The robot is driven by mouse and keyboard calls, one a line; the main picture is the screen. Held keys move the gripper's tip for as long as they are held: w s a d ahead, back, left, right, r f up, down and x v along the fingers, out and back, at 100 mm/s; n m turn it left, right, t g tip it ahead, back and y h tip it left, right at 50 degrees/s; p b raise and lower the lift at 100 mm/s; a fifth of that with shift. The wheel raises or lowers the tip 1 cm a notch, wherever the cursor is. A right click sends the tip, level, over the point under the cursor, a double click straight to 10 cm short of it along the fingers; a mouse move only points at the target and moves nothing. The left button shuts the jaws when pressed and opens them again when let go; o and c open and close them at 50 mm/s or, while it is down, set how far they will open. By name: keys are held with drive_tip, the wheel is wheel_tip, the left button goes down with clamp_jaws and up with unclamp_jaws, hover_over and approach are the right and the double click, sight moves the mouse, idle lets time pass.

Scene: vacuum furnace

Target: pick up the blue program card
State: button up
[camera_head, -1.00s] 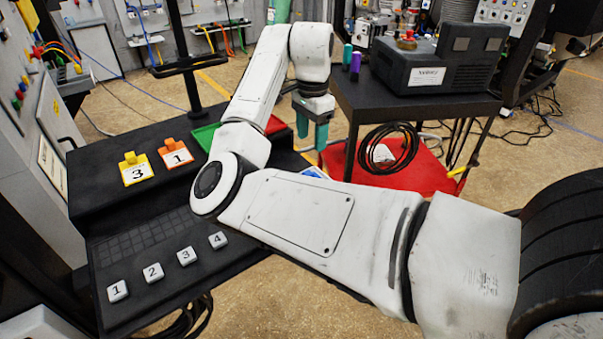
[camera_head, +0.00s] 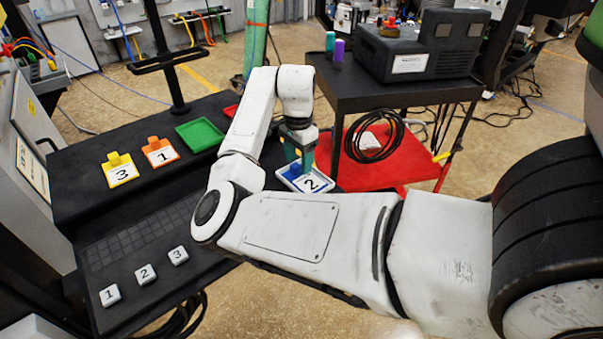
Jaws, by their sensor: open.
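The blue program card (camera_head: 314,183) bears a black 2 on white. It lies at the right end of the black console (camera_head: 75,210), with its blue tab at the upper left. My gripper (camera_head: 301,168) points down over the card's tab end, its teal fingers open. The fingers cover part of the card, and I cannot tell whether they touch it. A yellow card marked 3 (camera_head: 119,170) and an orange card marked 1 (camera_head: 161,153) lie on the console's left part.
A green tray (camera_head: 200,135) and a partly hidden red tray (camera_head: 231,111) sit left of my gripper. Numbered white buttons (camera_head: 145,274) line the console's front. A dark cart (camera_head: 400,98) with a grey box (camera_head: 418,46) and a red lower shelf (camera_head: 388,178) stands close at right.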

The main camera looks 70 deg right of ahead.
drive_tip(key=shift+f, duration=0.35)
drive_tip(key=shift+c, duration=0.2)
clamp_jaws()
